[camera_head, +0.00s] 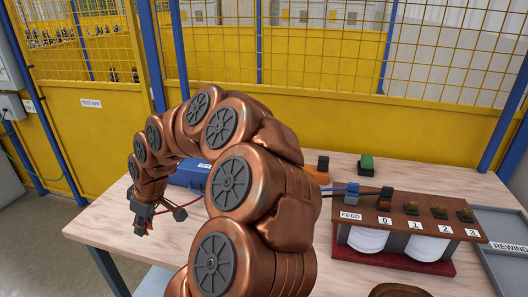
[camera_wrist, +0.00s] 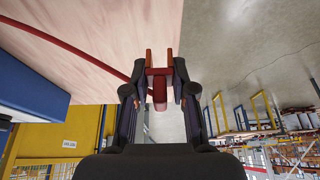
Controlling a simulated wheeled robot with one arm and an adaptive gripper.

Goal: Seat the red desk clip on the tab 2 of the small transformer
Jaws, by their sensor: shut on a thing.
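The red desk clip (camera_wrist: 159,88) is between the fingers of my gripper (camera_wrist: 159,80) in the wrist view, with a red lead (camera_wrist: 85,52) running off to the upper left. My gripper is shut on it. In the head view my gripper (camera_head: 146,222) hangs at the table's left edge; the clip is small there. The small transformer (camera_head: 405,206) stands at the right of the table, with a brown top and white coils. Its tab 2 (camera_head: 440,212) is bare, behind the label 2. My gripper is far to the left of it.
A blue box (camera_head: 188,173) lies beyond my gripper, partly behind my arm. An orange block (camera_head: 319,173) and a green block (camera_head: 366,164) stand at the back. A grey REWIND tray (camera_head: 503,262) lies at the right.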

